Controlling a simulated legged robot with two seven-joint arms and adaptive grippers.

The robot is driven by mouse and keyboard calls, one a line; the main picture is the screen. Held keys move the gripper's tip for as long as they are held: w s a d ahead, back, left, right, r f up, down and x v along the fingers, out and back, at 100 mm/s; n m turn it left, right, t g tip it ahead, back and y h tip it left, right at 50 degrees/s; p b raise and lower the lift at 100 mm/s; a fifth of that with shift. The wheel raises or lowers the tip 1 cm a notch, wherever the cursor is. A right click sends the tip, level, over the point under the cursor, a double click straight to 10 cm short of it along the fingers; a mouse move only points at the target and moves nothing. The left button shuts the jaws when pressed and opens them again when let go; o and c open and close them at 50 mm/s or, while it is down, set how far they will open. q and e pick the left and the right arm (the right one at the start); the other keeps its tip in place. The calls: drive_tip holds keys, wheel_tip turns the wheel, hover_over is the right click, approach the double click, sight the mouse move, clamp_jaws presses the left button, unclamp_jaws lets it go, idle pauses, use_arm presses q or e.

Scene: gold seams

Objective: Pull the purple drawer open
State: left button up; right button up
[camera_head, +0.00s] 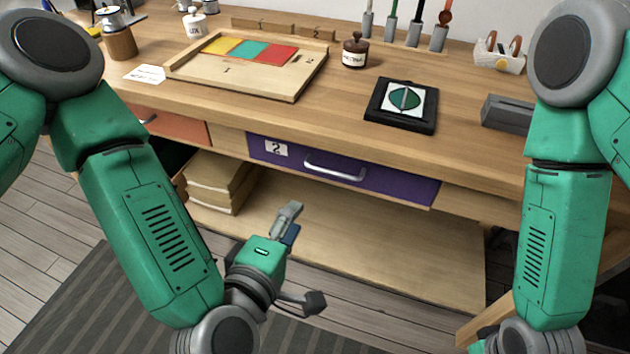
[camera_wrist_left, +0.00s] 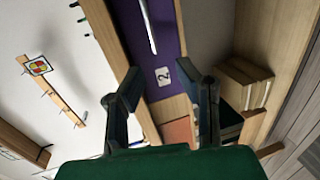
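The purple drawer (camera_head: 385,179) sits under the front edge of the workbench, with a silver bar handle (camera_head: 335,168) and a label marked 2. It looks shut. In the left wrist view the purple front (camera_wrist_left: 168,38) and part of the handle (camera_wrist_left: 149,25) show at the top. My left gripper (camera_head: 300,253) is below and in front of the drawer, apart from the handle. Its fingers are spread and empty, and they also show apart in the left wrist view (camera_wrist_left: 170,90). My right gripper is outside both views; only my right arm shows.
An orange drawer (camera_head: 168,124) is left of the purple one. Stacked boxes (camera_head: 215,182) stand on the lower shelf (camera_head: 380,270). On the workbench top (camera_head: 470,150) are a wooden tray (camera_head: 225,85), a black framed card (camera_head: 402,105) and a dark jar (camera_head: 355,51). Space before the drawer is free.

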use_arm(q)
approach(329, 171)
drive_tip(key=d, duration=0.3)
drive_tip(key=x, duration=0.3)
drive_tip(key=a+b+x, duration=0.1)
drive_tip(key=x, duration=0.2)
drive_tip(key=b+x, duration=0.1)
drive_tip(key=x, duration=0.3)
drive_tip(key=shift+w+a+f, duration=0.15)
drive_tip(key=shift+f, duration=0.1)
drive_tip(key=shift+a, duration=1.2)
clamp_jaws()
drive_tip(key=shift+a+n, duration=0.1)
drive_tip(key=shift+n, duration=0.2)
drive_tip(key=shift+c, duration=2.4)
unclamp_jaws()
drive_tip(key=shift+d, duration=0.35)
drive_tip(key=o, duration=0.5)
drive_tip(key=shift+d, duration=0.5)
drive_tip(key=shift+a, duration=0.4)
drive_tip(key=shift+d+v, duration=0.15)
drive_tip(key=shift+v, duration=2.8)
drive_tip(key=shift+d+v, duration=0.1)
drive_tip(key=shift+v, duration=2.85)
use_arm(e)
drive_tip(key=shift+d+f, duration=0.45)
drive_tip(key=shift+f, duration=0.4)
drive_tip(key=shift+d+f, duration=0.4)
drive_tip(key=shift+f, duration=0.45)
